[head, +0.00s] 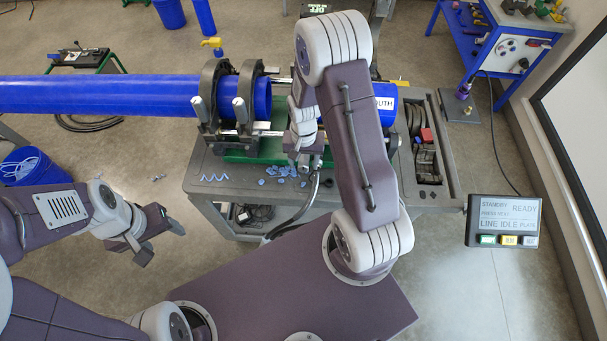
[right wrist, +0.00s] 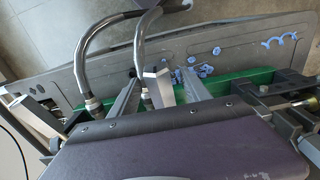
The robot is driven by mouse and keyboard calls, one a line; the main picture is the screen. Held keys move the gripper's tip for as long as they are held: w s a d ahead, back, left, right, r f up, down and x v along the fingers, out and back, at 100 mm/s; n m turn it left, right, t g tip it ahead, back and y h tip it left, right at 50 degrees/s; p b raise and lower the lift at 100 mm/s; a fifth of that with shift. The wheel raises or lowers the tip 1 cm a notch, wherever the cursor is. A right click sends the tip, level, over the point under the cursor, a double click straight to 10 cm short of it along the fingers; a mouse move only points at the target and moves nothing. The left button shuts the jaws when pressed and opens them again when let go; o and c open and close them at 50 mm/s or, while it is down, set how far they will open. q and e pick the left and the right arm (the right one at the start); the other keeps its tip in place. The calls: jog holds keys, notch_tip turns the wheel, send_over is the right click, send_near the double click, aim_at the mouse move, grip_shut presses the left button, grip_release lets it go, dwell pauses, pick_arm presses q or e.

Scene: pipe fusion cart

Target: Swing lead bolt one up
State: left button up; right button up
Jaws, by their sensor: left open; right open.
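The blue pipe (head: 120,96) lies in the black clamp rings (head: 250,92) of the fusion machine. Two silver bolts, one further left (head: 198,106) and one nearer the middle (head: 240,109), stand at the front of the left rings. My right gripper (head: 303,160) is low at the machine's front, right of these rings, largely hidden by my arm. In the right wrist view its fingers (right wrist: 158,92) are open, with a silver bolt-like part (right wrist: 158,84) between them, not visibly gripped. I cannot tell which bolt is lead bolt one. My left gripper (head: 150,238) is open and empty, left of the cart.
Blue shavings (head: 278,172) lie on the grey cart top (head: 215,178). Hoses (right wrist: 100,40) run close to my right gripper. A tool tray (head: 427,155) and a status panel (head: 503,220) are at the right. Open floor surrounds my left gripper.

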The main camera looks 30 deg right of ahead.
jog(key=c, duration=0.9)
jog(key=shift+w+d+r+p, duration=0.1)
jog(key=shift+w+r+p, duration=0.05)
jog(key=shift+r+p, duration=0.5)
jog(key=shift+w+d+r+p, duration=0.1)
jog(key=shift+w+r+p, duration=0.05)
jog(key=shift+r+p, duration=0.45)
jog(key=shift+w+d+r+p, duration=0.15)
jog(key=shift+w+r+p, duration=0.15)
jog(key=shift+r+p, duration=0.15)
jog(key=shift+w+d+r+p, duration=0.15)
jog(key=shift+w+r+p, duration=0.15)
jog(key=shift+r, duration=0.25)
jog(key=shift+s, duration=0.1)
